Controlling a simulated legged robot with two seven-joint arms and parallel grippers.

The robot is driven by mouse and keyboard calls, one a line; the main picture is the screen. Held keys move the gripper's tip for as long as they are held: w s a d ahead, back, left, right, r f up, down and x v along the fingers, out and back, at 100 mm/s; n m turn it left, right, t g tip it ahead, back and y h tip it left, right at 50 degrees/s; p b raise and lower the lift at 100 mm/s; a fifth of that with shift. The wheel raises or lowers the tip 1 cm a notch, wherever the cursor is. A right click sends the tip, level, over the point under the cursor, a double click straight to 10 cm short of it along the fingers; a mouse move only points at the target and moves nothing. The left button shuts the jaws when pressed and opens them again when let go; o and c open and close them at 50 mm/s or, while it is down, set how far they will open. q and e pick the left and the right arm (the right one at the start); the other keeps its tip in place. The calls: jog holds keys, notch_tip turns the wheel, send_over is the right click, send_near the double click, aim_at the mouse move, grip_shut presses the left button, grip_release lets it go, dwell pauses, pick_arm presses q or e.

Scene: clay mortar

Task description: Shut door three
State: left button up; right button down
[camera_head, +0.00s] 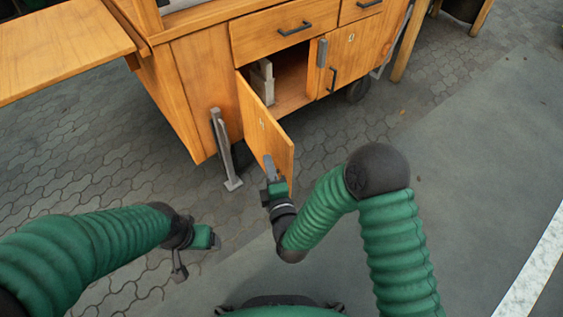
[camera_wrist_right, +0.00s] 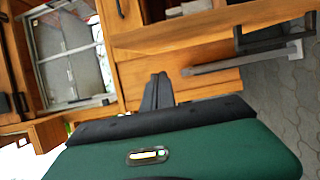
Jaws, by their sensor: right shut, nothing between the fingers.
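A wooden cart has a low cupboard with one door (camera_head: 263,127) swung open towards me, hinged on its left side. A small mark on that door is too small to read. Behind it the opening (camera_head: 292,75) shows a few grey-beige blocks (camera_head: 262,82) inside. The door to the right (camera_head: 350,55) is closed and has a dark handle. My right gripper (camera_head: 270,168) is shut and empty, at the lower part of the open door; contact cannot be told. It also shows in the right wrist view (camera_wrist_right: 157,92). My left gripper (camera_head: 194,258) hangs over the paving at lower left, its jaw state unclear.
Two drawers (camera_head: 285,32) above the doors are closed. A grey prop leg (camera_head: 224,150) stands on the paving left of the open door. A wooden side shelf (camera_head: 62,45) juts out at upper left. The paved floor on the right is clear.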

aim_at(282, 158)
jog(key=shift+w+d+b, duration=0.3)
jog(key=shift+w+d, duration=0.25)
jog(key=shift+d, duration=0.35)
jog(key=shift+w+d+b, duration=0.3)
jog(key=shift+w+d, duration=0.2)
jog(key=shift+d, duration=0.4)
